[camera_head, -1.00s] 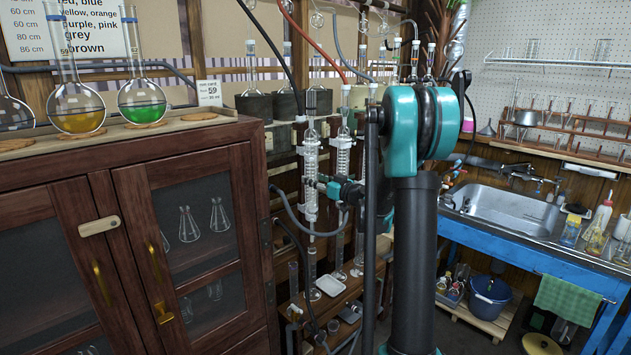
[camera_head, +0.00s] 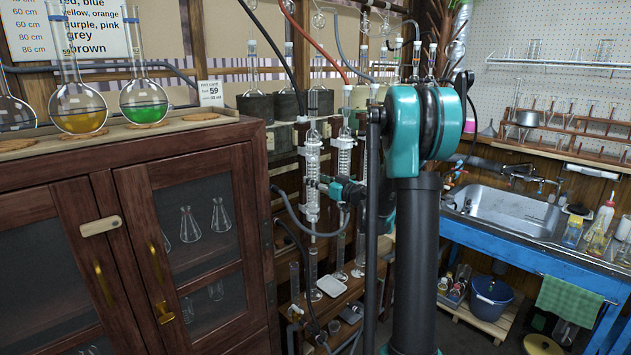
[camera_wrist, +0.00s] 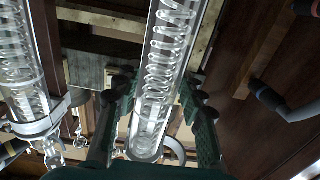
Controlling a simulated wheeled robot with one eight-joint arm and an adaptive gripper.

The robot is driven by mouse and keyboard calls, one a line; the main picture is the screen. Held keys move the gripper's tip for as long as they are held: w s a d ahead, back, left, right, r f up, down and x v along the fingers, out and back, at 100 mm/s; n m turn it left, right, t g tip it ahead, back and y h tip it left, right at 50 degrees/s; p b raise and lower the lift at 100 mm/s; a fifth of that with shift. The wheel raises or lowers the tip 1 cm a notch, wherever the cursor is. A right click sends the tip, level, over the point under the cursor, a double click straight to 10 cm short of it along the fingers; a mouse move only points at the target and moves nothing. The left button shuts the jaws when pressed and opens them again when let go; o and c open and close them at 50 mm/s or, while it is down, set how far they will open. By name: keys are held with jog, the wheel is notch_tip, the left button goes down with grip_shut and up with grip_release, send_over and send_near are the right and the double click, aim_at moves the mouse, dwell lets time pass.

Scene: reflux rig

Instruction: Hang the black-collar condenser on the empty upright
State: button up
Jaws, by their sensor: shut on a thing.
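A clear glass condenser with a coil inside (camera_head: 312,180) stands upright at the left of the rig in the head view. My gripper (camera_head: 325,186) is shut around its body from the right. In the wrist view the condenser (camera_wrist: 168,75) runs between the two dark fingers of my gripper (camera_wrist: 155,90). The colour of its collar cannot be made out. A second coil condenser (camera_head: 344,160) hangs just right of it. A coil condenser at the left of the wrist view (camera_wrist: 15,60) sits in a pale ring clamp (camera_wrist: 45,122). Part of the rig is hidden behind my arm.
A wooden cabinet (camera_head: 130,250) with flasks on top fills the left side. A low shelf (camera_head: 340,300) with a white tray (camera_head: 331,286) is below the condensers. Grey hoses (camera_head: 305,230) loop close to the held condenser. A sink (camera_head: 510,208) is at the right.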

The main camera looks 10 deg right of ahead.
jog(key=shift+f, duration=0.75)
dwell(0.6)
jog(key=o, duration=1.5)
jog(key=shift+c, duration=0.2)
jog(key=v, duration=1.2)
